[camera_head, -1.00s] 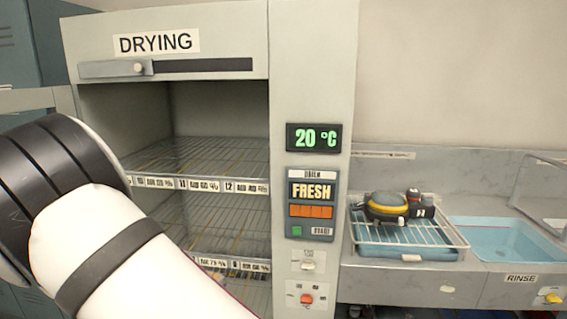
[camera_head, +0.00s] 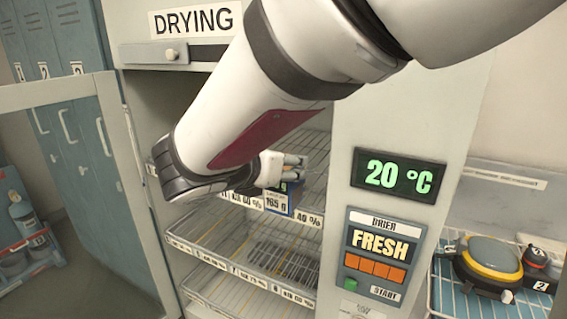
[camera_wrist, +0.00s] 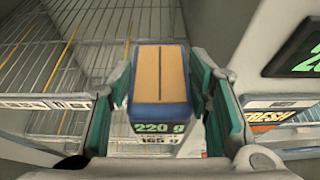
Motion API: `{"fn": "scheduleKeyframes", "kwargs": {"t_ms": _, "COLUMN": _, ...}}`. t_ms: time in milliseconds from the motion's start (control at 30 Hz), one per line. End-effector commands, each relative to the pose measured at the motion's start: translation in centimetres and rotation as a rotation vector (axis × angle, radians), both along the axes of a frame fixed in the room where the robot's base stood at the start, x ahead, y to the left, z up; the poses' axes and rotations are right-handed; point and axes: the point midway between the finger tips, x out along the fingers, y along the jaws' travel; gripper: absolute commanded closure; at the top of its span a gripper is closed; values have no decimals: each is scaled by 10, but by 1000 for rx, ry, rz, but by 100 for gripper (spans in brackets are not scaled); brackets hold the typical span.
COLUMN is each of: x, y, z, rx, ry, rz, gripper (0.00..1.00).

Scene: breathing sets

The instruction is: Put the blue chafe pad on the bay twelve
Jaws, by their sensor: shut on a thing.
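The blue chafe pad (camera_head: 284,200) is a small block with a blue rim and printed weight text, held in my gripper (camera_head: 284,170) at the front edge of the upper drying shelf (camera_head: 315,160). In the wrist view the pad (camera_wrist: 160,78) shows a tan top with a dark line and a "220 g" marking, with "165 g" below it. It sits between my two fingers, which are shut on it. Bay twelve's number is not readable now; the rightmost upper label (camera_head: 309,219) reads "40 %", and my gripper and the pad cover part of the label strip.
The drier panel (camera_head: 378,255) and "20 °C" display (camera_head: 398,175) stand just right of the shelf opening. A lower wire rack (camera_head: 270,255) lies below. An open door frame (camera_head: 130,170) stands left. A yellow-and-black item (camera_head: 489,262) sits on a rack at right.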

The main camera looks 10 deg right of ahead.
Motion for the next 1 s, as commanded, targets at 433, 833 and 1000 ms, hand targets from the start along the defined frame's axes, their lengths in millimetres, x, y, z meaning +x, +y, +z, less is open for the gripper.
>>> {"fn": "scheduleKeyframes", "kwargs": {"t_ms": 433, "x": 64, "y": -50, "z": 7, "rx": -4, "ry": -2, "rz": 1, "gripper": 100}}
{"fn": "scheduleKeyframes", "kwargs": {"t_ms": 833, "x": 126, "y": -94, "z": 7, "rx": -3, "ry": -3, "rz": 4, "gripper": 100}}
{"fn": "scheduleKeyframes", "kwargs": {"t_ms": 1000, "x": 135, "y": -100, "z": 7, "rx": -4, "ry": -4, "rz": 4, "gripper": 100}}
